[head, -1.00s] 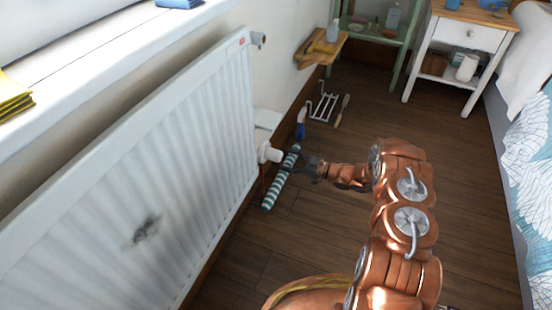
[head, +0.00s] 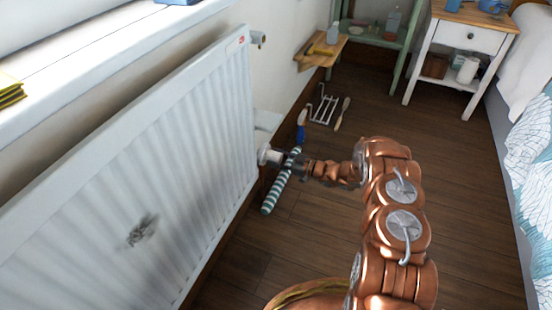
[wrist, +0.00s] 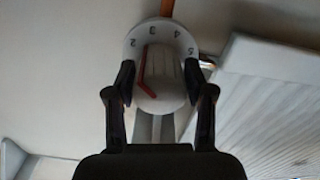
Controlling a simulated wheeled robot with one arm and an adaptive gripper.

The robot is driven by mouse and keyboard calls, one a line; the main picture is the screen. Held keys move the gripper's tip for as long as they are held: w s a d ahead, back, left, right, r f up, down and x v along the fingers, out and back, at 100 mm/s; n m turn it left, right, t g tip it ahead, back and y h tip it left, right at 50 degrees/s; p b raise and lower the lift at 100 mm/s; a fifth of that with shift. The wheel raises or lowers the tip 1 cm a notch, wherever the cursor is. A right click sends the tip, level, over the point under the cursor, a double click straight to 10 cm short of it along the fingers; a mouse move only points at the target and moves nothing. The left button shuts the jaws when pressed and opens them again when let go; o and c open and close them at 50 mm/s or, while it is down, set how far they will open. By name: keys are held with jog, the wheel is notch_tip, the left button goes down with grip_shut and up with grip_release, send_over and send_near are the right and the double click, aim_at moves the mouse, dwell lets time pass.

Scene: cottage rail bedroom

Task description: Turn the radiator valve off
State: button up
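The radiator valve (head: 266,155) is a white knob at the right end of the white radiator (head: 130,180), low on the wall. In the wrist view the valve knob (wrist: 162,82) faces me, with a numbered ring behind it showing 2 to 5. A red mark on the knob points up and slightly left, around between 2 and 3. My gripper (wrist: 161,75) has one dark finger on each side of the knob. Whether both fingers press on it I cannot tell. In the head view my gripper (head: 282,159) is at the valve, hiding part of it.
A striped teal-and-white roll (head: 273,195) lies on the floor just below my gripper. A blue-handled item (head: 301,126), a metal rack (head: 323,108) and a brush (head: 342,114) lie beyond. A wooden wall shelf (head: 320,52) is farther back. The floor right of my arm is clear.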

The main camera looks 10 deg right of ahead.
jog(key=c, duration=0.7)
